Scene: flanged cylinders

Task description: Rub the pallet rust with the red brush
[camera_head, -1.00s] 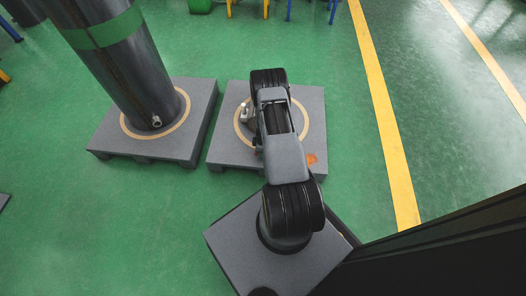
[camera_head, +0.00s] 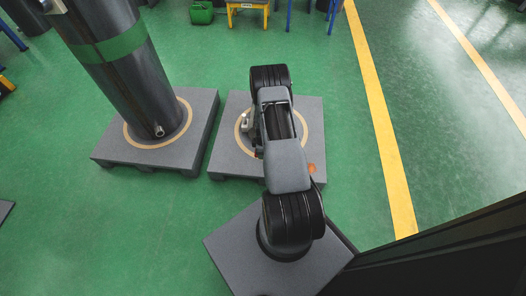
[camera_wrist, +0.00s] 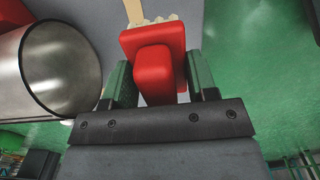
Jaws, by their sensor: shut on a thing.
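The red brush (camera_wrist: 155,72) is between the green-padded fingers of my gripper (camera_wrist: 158,78) in the wrist view. The gripper is shut on it, and pale bristles show at its far edge. The right grey pallet (camera_head: 232,160) has a tan ring on top and stands under my arm in the head view. An orange-brown rust patch (camera_head: 311,168) lies near its front right edge, close beside my arm. The arm hides much of this pallet and most of the gripper and brush in the head view. I cannot tell whether the bristles touch the pallet.
A large dark cylinder with a green band (camera_head: 112,66) stands tilted-looking on the left pallet (camera_head: 204,118). A shiny round metal part (camera_wrist: 62,70) is close left of the gripper in the wrist view. Green floor lies right of the pallets, up to a yellow line (camera_head: 376,110).

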